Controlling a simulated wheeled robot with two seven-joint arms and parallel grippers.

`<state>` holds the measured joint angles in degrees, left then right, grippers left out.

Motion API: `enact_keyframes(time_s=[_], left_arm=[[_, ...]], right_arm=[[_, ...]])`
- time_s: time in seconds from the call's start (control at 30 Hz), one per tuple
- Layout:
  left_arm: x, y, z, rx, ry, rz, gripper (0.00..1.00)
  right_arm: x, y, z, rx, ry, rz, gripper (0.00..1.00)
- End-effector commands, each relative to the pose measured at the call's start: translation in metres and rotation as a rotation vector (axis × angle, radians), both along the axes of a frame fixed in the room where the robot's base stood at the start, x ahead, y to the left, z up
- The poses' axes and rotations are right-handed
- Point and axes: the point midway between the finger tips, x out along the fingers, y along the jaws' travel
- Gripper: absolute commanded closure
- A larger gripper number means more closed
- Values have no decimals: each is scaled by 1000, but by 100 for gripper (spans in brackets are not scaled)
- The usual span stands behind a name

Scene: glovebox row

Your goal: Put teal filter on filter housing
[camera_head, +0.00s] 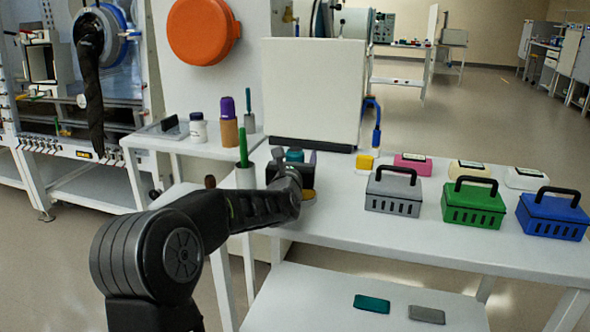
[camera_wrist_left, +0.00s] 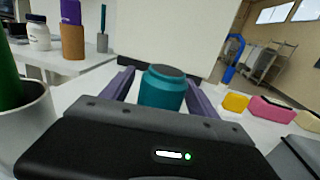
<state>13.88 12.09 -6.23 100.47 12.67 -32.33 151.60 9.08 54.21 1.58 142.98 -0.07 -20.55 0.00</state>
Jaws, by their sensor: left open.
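The teal filter, a short cylinder with a darker top, stands upright on the white table in the left wrist view (camera_wrist_left: 162,90). In the head view its teal top (camera_head: 295,155) shows just past my gripper. My left gripper (camera_wrist_left: 160,80) is open, with one purple-grey finger on each side of the filter. I cannot tell whether the fingers touch it. In the head view the left gripper (camera_head: 301,160) is over the table's left end, and the wrist hides most of the filter. I cannot identify the filter housing with certainty. My right gripper is out of view.
Grey (camera_head: 394,191), green (camera_head: 473,206) and blue (camera_head: 553,217) handled boxes stand on the right of the table. A white panel (camera_head: 313,95) stands behind. A pale cup (camera_head: 245,178) with a green stick is close left. Teal (camera_head: 372,303) and grey flat pieces lie on the lower shelf.

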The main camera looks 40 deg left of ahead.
Motion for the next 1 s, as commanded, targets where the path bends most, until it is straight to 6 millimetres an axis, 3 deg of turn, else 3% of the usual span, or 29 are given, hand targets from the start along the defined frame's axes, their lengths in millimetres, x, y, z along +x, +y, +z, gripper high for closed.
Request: enact_keyframes(time_s=[0.23, 1.0], left_arm=[[0, 0, 0, 0, 0, 0, 33], [0, 0, 0, 0, 0, 0, 96]], right_arm=[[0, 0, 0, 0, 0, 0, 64], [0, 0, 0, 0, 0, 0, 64]])
